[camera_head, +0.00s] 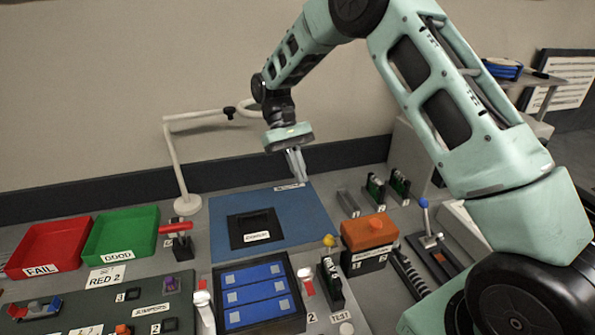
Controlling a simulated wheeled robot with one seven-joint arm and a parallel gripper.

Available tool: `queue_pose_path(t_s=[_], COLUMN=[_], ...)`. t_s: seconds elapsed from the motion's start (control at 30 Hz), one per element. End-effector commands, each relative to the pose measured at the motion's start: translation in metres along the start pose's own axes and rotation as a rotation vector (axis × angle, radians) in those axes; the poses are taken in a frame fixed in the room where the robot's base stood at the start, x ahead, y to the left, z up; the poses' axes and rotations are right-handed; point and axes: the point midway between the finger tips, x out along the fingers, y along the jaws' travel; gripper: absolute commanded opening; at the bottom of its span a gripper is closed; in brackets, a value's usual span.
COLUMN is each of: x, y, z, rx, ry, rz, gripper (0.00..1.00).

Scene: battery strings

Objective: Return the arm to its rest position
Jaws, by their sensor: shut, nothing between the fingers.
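My gripper (296,165) is at the end of my teal arm (443,100), which arches in from the right. The gripper points down with its fingers shut and nothing between them. It hangs over the back right part of a blue mat (306,212). Whether the fingertips touch the mat cannot be told.
A black tray (252,229) lies on the mat. A red FAIL bin (45,248) and green GOOD bin (122,236) stand left. A white lamp post (180,172) rises behind. A black case with blue blocks (255,292) and an orange-topped box (369,235) stand in front.

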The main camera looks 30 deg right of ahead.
Motion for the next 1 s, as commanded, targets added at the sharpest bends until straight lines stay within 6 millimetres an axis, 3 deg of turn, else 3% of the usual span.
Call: queue_pose_path(t_s=[0.2, 0.73, 0.87, 1.0], x=[-0.011, -0.011, -0.009, 0.005], y=[0.000, -0.003, -0.026, -0.076], z=[0.001, 0.003, 0.018, 0.055], rx=[-0.001, -0.006, -0.058, -0.170], ry=[-0.001, 0.005, 0.057, 0.173], rz=[0.000, 0.002, 0.012, 0.033], gripper=[0.00, 0.00, 0.00, 0.00])
